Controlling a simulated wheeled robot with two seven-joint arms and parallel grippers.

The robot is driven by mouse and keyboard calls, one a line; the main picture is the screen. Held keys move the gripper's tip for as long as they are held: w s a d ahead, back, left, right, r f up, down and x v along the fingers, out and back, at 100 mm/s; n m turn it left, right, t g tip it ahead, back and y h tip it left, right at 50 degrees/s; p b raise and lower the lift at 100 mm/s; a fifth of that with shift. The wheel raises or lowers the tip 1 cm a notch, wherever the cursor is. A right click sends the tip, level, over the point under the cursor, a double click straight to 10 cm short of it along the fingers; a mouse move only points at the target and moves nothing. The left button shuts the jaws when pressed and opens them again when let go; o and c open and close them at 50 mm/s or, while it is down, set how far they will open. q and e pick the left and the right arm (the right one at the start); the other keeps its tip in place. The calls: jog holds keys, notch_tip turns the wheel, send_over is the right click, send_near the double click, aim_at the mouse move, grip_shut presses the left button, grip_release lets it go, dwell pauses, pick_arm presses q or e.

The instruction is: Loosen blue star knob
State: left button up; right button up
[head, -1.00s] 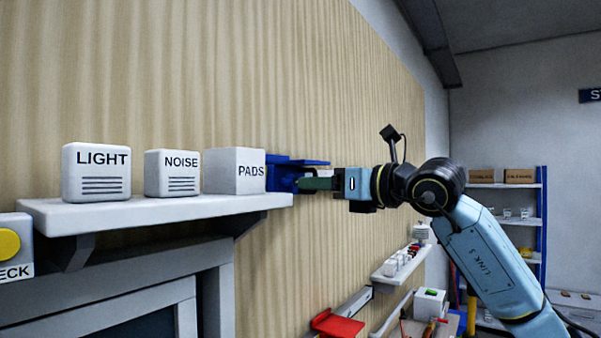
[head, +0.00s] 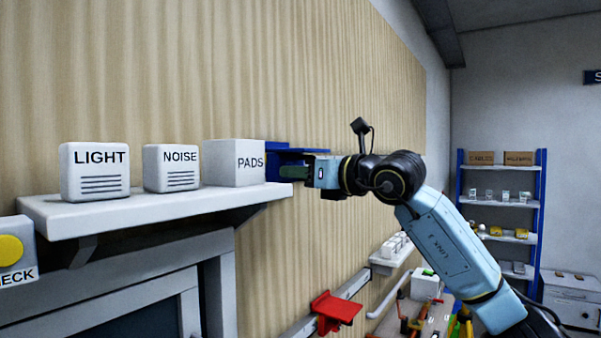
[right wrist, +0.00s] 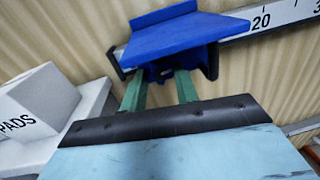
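A blue bracket (right wrist: 170,38) sits on a rail in the right wrist view. In the head view this blue bracket (head: 300,152) is just right of the PADS box. A dark blue knob-like part (right wrist: 163,72) shows in the shade under it; its star shape cannot be made out. My right gripper (right wrist: 160,78) has its two green fingers apart, one on each side of that part. Whether they touch it is unclear. In the head view, the right gripper (head: 291,172) reaches in from the right, just below the bracket. My left gripper is not in view.
A white shelf (head: 150,207) holds the LIGHT (head: 95,171), NOISE (head: 170,168) and PADS (head: 235,163) boxes close to the left. A numbered rail (right wrist: 262,20) runs behind the bracket. A red bracket (head: 335,311) is lower down.

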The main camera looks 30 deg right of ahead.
jog(key=shift+c, duration=0.4)
jog(key=shift+n, duration=0.4)
jog(key=shift+d+n+y+b, duration=0.1)
jog(key=shift+n+y+b, duration=0.35)
jog(key=shift+n, duration=2.35)
jog(key=shift+d+n+y+b, duration=0.15)
jog(key=shift+n+b, duration=0.45)
jog(key=shift+n, duration=2.2)
jog(key=shift+n+y+b, duration=0.4)
jog(key=shift+n+b, duration=0.1)
jog(key=shift+n, duration=2.3)
jog(key=shift+t, duration=0.3)
jog(key=o, duration=0.9)
jog(key=shift+o, duration=0.3)
jog(key=shift+r, duration=0.15)
